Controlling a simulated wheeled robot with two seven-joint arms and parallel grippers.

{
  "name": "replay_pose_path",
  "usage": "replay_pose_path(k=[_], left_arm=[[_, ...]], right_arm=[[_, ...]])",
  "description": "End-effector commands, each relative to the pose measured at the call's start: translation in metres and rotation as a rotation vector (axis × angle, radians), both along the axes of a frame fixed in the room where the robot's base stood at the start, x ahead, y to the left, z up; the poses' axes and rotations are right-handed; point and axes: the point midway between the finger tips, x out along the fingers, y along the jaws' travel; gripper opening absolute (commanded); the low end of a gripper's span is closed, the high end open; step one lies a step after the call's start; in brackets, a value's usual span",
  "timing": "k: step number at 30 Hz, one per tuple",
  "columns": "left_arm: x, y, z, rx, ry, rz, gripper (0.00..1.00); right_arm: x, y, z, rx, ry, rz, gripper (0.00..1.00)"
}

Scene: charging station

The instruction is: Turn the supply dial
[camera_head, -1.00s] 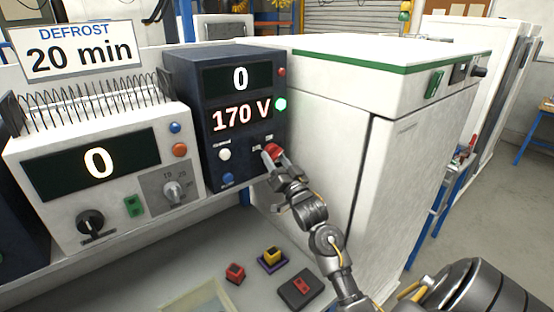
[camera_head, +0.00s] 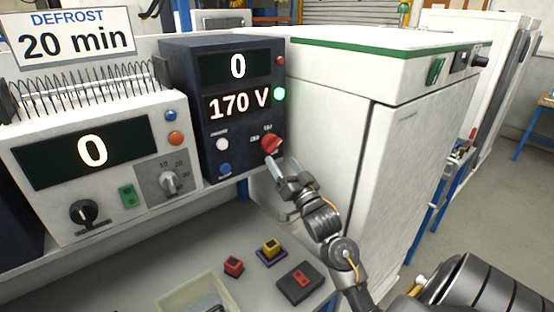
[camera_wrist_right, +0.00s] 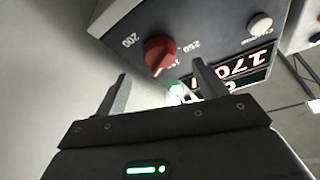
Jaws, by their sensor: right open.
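The supply dial (camera_head: 270,144) is a red knob at the lower right of the dark blue supply unit (camera_head: 191,110). The unit's displays read 0 and 170 V, and a green lamp is lit beside the lower one. My right gripper (camera_head: 281,170) is open and empty, just below the dial and apart from it. In the right wrist view the red dial (camera_wrist_right: 160,55) sits beyond and between the two open fingers (camera_wrist_right: 160,90), with printed numbers such as 200 and 250 around it. My left gripper is not in view.
A white unit (camera_head: 80,190) with a 0 display, knobs and coiled wire stands to the left under a DEFROST 20 min sign (camera_head: 75,36). A white cabinet (camera_head: 330,130) stands close on the right. Small red and yellow blocks and a clear tray (camera_head: 195,293) lie on the bench below.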

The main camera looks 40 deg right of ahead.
Motion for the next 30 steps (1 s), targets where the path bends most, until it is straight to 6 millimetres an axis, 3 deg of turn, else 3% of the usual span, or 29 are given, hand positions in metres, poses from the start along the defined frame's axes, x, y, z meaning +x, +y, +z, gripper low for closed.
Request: replay_pose_path(k=[4, 10, 30], left_arm=[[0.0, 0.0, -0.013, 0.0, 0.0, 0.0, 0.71], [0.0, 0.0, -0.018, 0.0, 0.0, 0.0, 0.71], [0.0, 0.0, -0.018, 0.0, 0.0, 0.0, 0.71]], right_arm=[[-0.025, 0.004, -0.013, 0.0, 0.0, 0.0, 0.71], [-0.043, 0.007, -0.018, 0.0, 0.0, -0.001, 0.71], [-0.046, 0.008, -0.017, 0.001, -0.001, 0.0, 0.71]])
